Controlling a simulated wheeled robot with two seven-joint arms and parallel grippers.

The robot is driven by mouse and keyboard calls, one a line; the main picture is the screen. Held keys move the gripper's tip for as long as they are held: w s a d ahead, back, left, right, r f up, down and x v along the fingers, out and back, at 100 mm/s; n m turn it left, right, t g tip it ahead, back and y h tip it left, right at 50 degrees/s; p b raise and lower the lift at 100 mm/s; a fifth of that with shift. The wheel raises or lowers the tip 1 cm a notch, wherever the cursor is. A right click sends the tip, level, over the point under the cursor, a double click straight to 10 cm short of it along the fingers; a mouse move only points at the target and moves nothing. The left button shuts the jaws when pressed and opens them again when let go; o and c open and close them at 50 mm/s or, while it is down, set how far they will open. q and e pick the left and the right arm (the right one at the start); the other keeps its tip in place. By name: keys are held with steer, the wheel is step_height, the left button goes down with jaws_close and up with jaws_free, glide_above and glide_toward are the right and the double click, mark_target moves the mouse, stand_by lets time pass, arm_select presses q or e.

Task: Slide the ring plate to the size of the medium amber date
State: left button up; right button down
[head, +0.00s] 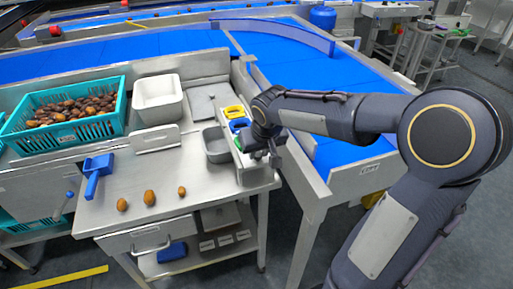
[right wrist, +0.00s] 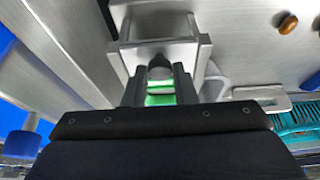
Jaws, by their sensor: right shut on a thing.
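Three dates lie in a row near the front of the steel table: a left amber-brown one (head: 122,204), a larger middle one (head: 149,197) and a small right one (head: 182,191). My right gripper (head: 262,153) is at the table's right side, by a narrow rail unit with yellow (head: 234,111) and blue (head: 239,125) pieces. In the right wrist view my right gripper (right wrist: 160,82) is shut on a dark knob (right wrist: 160,68), with green showing between its fingers. I take the knob to be the ring plate's; the plate's rings are hidden. My left gripper is out of view.
A grey bin (head: 216,145) stands just left of the rail unit. A blue scoop (head: 97,174), a white tub (head: 158,98) and a teal crate (head: 64,112) full of dates are farther left. The conveyor (head: 330,85) runs behind. The table's front middle is mostly clear.

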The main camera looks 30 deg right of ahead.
steer(key=c, duration=1.2)
jaws_free()
steer(key=shift+o, duration=0.2)
steer(key=v, duration=0.7)
steer(key=shift+r+p, duration=0.4)
steer(key=shift+p, duration=0.05)
steer(key=shift+s, duration=0.15)
steer(key=s+a+y+p, duration=0.2)
steer(key=s+a+p, duration=0.2)
steer(key=s, duration=0.5)
steer(key=s+a+r+n+t+y+p, duration=0.1)
steer(key=s+a+y+p, duration=0.1)
steer(key=s+a, duration=0.4)
steer(key=s+p, duration=0.1)
steer(key=s, duration=0.3)
steer(key=shift+r+y+p, duration=0.3)
steer(key=shift+y+p, duration=0.05)
steer(key=shift+y, duration=0.05)
